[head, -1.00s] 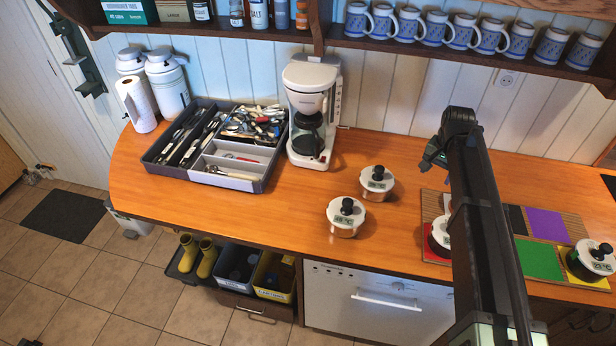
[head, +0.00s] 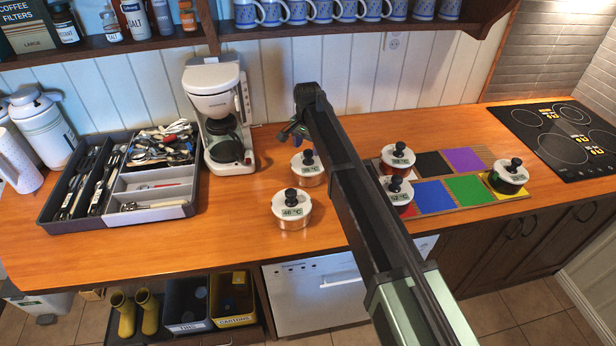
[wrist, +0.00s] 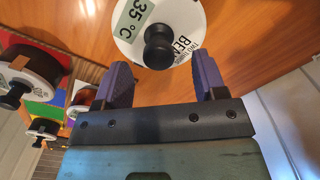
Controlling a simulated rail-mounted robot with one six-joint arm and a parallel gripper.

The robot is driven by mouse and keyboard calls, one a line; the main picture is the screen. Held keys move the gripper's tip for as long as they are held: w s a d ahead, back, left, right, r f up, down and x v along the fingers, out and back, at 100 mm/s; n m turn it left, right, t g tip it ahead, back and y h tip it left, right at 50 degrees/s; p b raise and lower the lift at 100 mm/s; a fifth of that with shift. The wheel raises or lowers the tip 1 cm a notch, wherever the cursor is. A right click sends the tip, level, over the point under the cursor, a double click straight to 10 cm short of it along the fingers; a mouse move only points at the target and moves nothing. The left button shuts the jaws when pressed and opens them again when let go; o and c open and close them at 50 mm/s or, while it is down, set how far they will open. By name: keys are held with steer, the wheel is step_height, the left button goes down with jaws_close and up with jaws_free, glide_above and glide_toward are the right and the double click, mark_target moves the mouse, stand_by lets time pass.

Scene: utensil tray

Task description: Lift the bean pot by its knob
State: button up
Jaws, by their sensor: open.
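The bean pot (wrist: 157,30) has a white lid with a black knob (wrist: 158,45), a "35 °C" display and partly readable "BEA" lettering in the wrist view. Its upper edge is cut off there. In the head view it appears to be the rear copper-sided pot (head: 307,177), left of my arm. My gripper (wrist: 163,65) is open and empty, its two purple fingers apart on either side below the knob in the wrist picture, not closed on it. In the head view my gripper (head: 291,133) hangs behind and above that pot, partly hidden by my arm.
A second copper-sided pot (head: 291,215), reading 46 °C, stands close in front. Several pots sit on or beside the coloured squares (head: 468,188) at right. A coffee maker (head: 222,115) and utensil tray (head: 58,222) stand left. Bare counter (head: 225,235) lies between tray and pots.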

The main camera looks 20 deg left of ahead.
mark_target(308, 152)
step_height(308, 152, down, 5)
steer(key=b, duration=0.5)
steer(key=shift+f, duration=0.15)
steer(key=shift+d+r, duration=0.1)
steer(key=shift+r, duration=0.15)
jaws_close()
